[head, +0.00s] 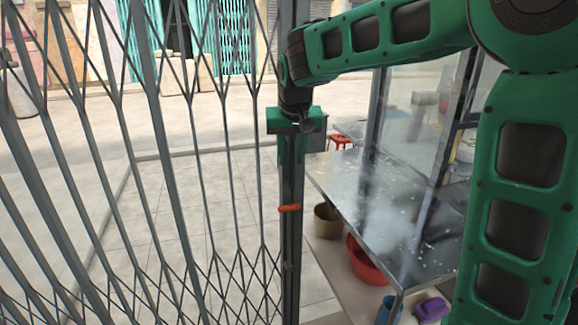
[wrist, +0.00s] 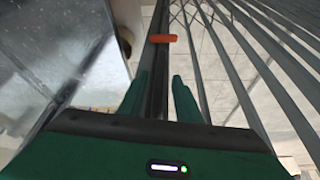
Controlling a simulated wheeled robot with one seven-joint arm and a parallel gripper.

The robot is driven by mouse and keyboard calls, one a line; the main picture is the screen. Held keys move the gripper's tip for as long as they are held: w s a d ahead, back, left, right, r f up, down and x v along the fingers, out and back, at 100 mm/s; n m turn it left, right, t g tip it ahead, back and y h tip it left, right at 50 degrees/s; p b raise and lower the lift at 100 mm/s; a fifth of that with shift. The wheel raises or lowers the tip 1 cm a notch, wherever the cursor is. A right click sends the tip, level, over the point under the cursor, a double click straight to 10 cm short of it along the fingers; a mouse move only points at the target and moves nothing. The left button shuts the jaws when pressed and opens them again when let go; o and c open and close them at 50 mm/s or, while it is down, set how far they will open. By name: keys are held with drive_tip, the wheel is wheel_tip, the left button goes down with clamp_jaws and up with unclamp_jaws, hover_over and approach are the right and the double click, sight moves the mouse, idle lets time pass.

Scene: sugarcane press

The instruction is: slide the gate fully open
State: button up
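The gate (head: 160,130) is a grey folding lattice of upright bars and crossing strips, spread across the left half of the head view. Its dark upright end post (head: 291,250) carries a small orange handle (head: 289,208). My green gripper (head: 292,160) is at this post, above the handle. In the wrist view, my gripper (wrist: 160,78) has its fingers apart, one on each side of the post (wrist: 158,75), with gaps visible. The orange handle (wrist: 162,38) lies beyond the fingertips there. Whether a finger touches the post is hard to tell.
Tiled floor (head: 215,200) beyond the lattice is clear.

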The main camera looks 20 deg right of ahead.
sight(285, 177)
drive_tip(key=shift+x, duration=1.85)
drive_tip(key=shift+s, duration=0.1)
drive_tip(key=shift+c, duration=0.7)
clamp_jaws()
